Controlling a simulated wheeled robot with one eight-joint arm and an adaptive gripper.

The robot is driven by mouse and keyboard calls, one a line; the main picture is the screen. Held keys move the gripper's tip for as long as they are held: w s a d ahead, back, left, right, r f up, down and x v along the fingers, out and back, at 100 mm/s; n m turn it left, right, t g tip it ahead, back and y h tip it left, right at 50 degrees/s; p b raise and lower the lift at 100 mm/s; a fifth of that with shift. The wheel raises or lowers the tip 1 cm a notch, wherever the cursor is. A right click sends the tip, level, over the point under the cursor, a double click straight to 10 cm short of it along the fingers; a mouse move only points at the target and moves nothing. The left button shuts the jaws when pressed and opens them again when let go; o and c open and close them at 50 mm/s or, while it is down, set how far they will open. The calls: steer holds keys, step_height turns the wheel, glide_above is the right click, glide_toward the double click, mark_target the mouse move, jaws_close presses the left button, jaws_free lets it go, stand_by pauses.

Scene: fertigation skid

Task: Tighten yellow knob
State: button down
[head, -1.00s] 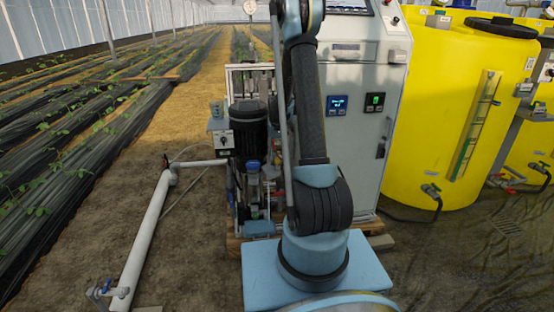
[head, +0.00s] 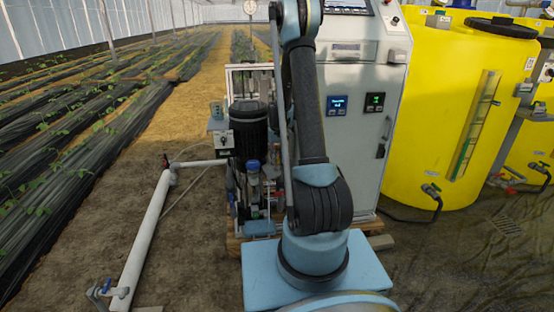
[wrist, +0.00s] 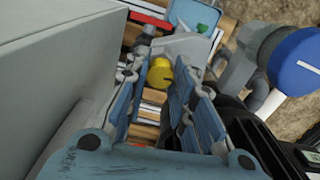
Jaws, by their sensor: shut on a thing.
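The yellow knob (wrist: 159,74) shows in the middle of the wrist view, between the two blue finger pads. My gripper (wrist: 163,69) is shut on it, with one finger on either side. The far ends of the fingers and the contact faces are partly hidden, as is whatever the knob is mounted on. In the head view my arm rises through the middle, and neither the gripper nor the yellow knob can be made out there.
A pale grey wall (wrist: 65,60) stands close on the left in the wrist view. A blue-capped part (wrist: 296,62) is on the right. A light-blue tray (wrist: 183,12) lies beyond the fingers. In the head view a grey control cabinet (head: 350,165) and yellow tank (head: 425,130) stand right.

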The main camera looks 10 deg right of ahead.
steer(key=m, duration=0.4)
steer(key=shift+m, duration=0.3)
steer(key=m, duration=0.4)
steer(key=shift+m, duration=0.3)
steer(key=m, duration=0.4)
steer(key=shift+m, duration=0.3)
steer(key=m, duration=0.5)
steer(key=shift+w, duration=0.1)
steer(key=c, duration=1.3)
jaws_free()
steer(key=shift+c, duration=0.2)
